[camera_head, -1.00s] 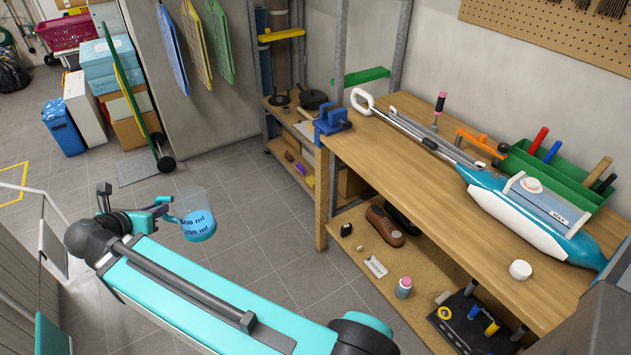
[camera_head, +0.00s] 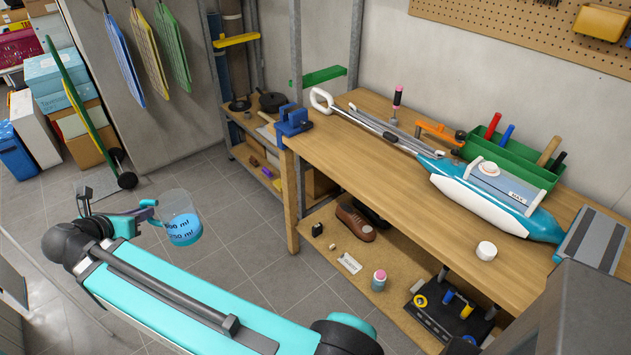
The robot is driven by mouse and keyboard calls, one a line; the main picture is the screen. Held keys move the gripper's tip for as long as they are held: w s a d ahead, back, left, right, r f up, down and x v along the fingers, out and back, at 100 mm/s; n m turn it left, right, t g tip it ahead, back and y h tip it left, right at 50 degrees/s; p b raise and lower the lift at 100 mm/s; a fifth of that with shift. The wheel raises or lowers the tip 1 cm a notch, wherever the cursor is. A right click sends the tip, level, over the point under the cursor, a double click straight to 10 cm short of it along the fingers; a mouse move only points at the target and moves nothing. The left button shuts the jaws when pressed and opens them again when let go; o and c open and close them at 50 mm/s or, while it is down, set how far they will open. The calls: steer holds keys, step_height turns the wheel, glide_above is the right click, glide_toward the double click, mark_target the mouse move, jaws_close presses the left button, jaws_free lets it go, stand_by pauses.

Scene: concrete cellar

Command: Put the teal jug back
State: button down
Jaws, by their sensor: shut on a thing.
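The jug looks about upright. It is left of the workbench and apart from it. The contact of the fingers with the handle is small in this view.
The wooden workbench (camera_head: 350,148) carries a blue vise (camera_head: 293,120), a teal-and-white vacuum (camera_head: 480,195), a green tool box (camera_head: 515,165) and a white lid (camera_head: 486,251). Its lower shelf (camera_head: 325,245) holds a brown shoe (camera_head: 355,222). A shelf rack stands behind. The floor between is clear.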

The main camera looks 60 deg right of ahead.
steer(key=s+d+m+g+h+b, duration=0.15)
steer(key=s+d, duration=0.25)
steer(key=d, duration=0.6)
steer(key=s+d+r+m+g, duration=0.1)
steer(key=s+d+m+g, duration=0.25)
steer(key=d, duration=0.65)
steer(key=s+d+m+g+b, duration=0.15)
steer(key=s+d, duration=0.25)
steer(key=d, duration=0.6)
steer(key=s+d+m+g+y+b, duration=0.1)
steer(key=s+d+m+g, duration=0.2)
steer(key=s+d, duration=0.5)
steer(key=s+d+r+m+g+y, duration=0.1)
steer(key=s+d+m+g, duration=0.2)
steer(key=s+d, duration=0.6)
steer(key=s+m, duration=0.1)
steer(key=s, duration=0.3)
steer(key=shift+s+d+r+b, duration=0.15)
steer(key=shift+s+d+b, duration=0.1)
steer(key=shift+s+b, duration=0.15)
steer(key=shift+d, duration=0.1)
steer(key=s+d+p, duration=0.1)
steer(key=d+p, duration=0.1)
steer(key=d, duration=0.5)
steer(key=s+d+f+p, duration=0.1)
steer(key=d+p, duration=0.1)
steer(key=d, duration=0.6)
steer(key=shift+s+d+f, duration=0.25)
steer(key=shift+d+f, duration=0.05)
steer(key=shift+f, duration=0.1)
